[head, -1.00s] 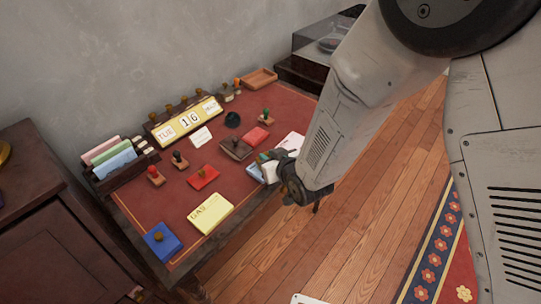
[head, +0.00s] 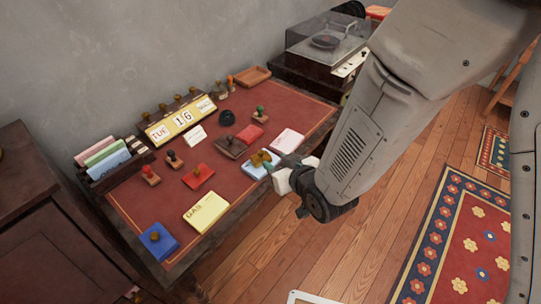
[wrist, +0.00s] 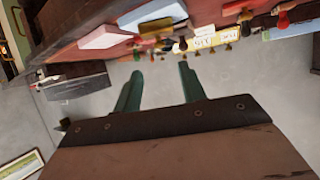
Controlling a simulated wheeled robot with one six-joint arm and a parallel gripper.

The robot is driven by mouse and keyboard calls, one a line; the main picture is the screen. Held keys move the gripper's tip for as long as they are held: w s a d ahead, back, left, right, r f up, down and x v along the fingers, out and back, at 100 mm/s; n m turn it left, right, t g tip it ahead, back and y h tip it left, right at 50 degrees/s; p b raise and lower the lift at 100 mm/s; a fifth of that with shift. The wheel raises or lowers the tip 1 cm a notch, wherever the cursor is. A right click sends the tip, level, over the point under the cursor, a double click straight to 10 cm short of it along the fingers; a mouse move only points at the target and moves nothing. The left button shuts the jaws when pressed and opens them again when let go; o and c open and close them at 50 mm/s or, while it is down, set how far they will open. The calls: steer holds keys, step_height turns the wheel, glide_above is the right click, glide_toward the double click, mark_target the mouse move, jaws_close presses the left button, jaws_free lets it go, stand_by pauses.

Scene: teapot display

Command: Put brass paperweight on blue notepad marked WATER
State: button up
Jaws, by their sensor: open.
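The brass paperweight (head: 262,157) sits on a light blue notepad (head: 251,172) near the desk's front edge. In the wrist view, which is upside down, the paperweight (wrist: 160,26) rests against the pad's face (wrist: 150,14). No lettering on this pad can be read, so I cannot confirm the WATER mark. My gripper (head: 279,168) is just right of the pad, partly overlapping it in the head view. In the wrist view its green fingers (wrist: 159,85) are apart with nothing between them; the paperweight lies beyond the tips.
A yellow GAS notepad (head: 206,210), a pink notepad (head: 288,142) and a darker blue block with a brown knob (head: 159,243) are on the desk. Stamps, a calendar (head: 181,119) and a card rack (head: 107,160) stand behind.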

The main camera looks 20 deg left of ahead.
steer(key=shift+v, duration=1.75)
steer(key=w+d+r+m+g+h, duration=0.1)
steer(key=d+r+m+h, duration=0.1)
steer(key=d+r, duration=0.35)
steer(key=w+d+r+m+h, duration=0.1)
steer(key=d+r+h, duration=0.1)
steer(key=d, duration=0.6)
steer(key=w+d+r+m+g+h, duration=0.1)
steer(key=d+r+m+h, duration=0.1)
steer(key=d+r, duration=0.35)
steer(key=s+d+r+m+g+h, duration=0.1)
steer(key=s+d+r, duration=0.3)
steer(key=s+d, duration=0.5)
steer(key=s+d+r+m+g+h, duration=0.2)
steer(key=s+d+r+m+g, duration=0.1)
steer(key=s+d, duration=0.6)
steer(key=s+r+g, duration=0.1)
steer(key=s, duration=0.2)
steer(key=shift+r+g, duration=0.2)
steer(key=shift+g, duration=0.1)
